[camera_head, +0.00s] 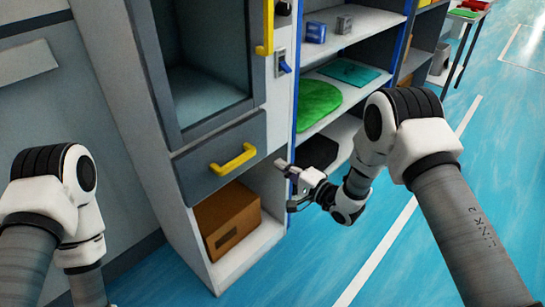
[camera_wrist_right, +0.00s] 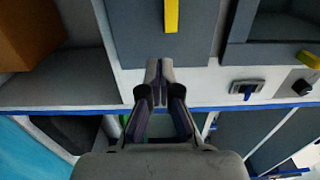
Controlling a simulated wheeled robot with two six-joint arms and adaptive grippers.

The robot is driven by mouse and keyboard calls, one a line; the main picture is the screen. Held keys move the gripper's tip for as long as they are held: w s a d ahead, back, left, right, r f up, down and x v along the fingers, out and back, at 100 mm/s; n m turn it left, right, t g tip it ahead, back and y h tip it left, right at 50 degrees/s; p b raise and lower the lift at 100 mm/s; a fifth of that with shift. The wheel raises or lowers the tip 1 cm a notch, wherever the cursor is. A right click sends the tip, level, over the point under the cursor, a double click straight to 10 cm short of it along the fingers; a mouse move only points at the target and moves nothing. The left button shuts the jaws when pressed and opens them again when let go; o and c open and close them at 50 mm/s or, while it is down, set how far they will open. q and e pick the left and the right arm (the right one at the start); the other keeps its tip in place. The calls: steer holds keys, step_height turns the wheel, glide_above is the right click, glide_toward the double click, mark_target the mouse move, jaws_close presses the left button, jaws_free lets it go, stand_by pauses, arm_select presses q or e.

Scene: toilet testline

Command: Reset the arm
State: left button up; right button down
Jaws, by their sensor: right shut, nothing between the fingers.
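My right gripper (camera_head: 283,166) is in front of the cabinet's white side post in the head view, just right of the grey drawer (camera_head: 222,158) with its yellow handle (camera_head: 234,160). In the right wrist view my right gripper (camera_wrist_right: 159,68) has its fingertips together with nothing between them. The drawer front (camera_wrist_right: 140,28) and part of its yellow handle (camera_wrist_right: 171,14) show beyond the fingertips. The fingertips are apart from the handle. My left arm shows at the left of the head view, but its gripper is out of the picture.
A cardboard box (camera_head: 227,220) sits in the open compartment below the drawer. A blue switch (camera_head: 284,67) is on the post above. Shelves to the right hold a green round item (camera_head: 318,101), a teal sheet (camera_head: 349,72) and small boxes.

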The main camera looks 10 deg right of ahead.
steer(key=s+d+f+n+g+h, duration=0.1)
steer(key=s+d+f+g+h, duration=0.2)
steer(key=s+f, duration=0.55)
steer(key=s+d+f+n+g+h, duration=0.1)
steer(key=s+d+f+g+h, duration=0.2)
steer(key=s+f, duration=0.55)
steer(key=s+d+f+g+h, duration=0.3)
steer(key=s+f, duration=0.1)
steer(key=s, duration=0.8)
steer(key=s+d+n+g+h, duration=0.1)
steer(key=s+d+n+g, duration=0.1)
steer(key=s+n+g, duration=0.3)
steer(key=s+d+n+h, duration=0.1)
steer(key=s+d+n, duration=0.15)
steer(key=s, duration=0.45)
step_height(320, 180, up, 13)
steer(key=a+p, duration=0.1)
steer(key=p, duration=1.2)
steer(key=shift+r+p, duration=0.15)
steer(key=shift+p, duration=0.2)
steer(key=shift+n, duration=0.25)
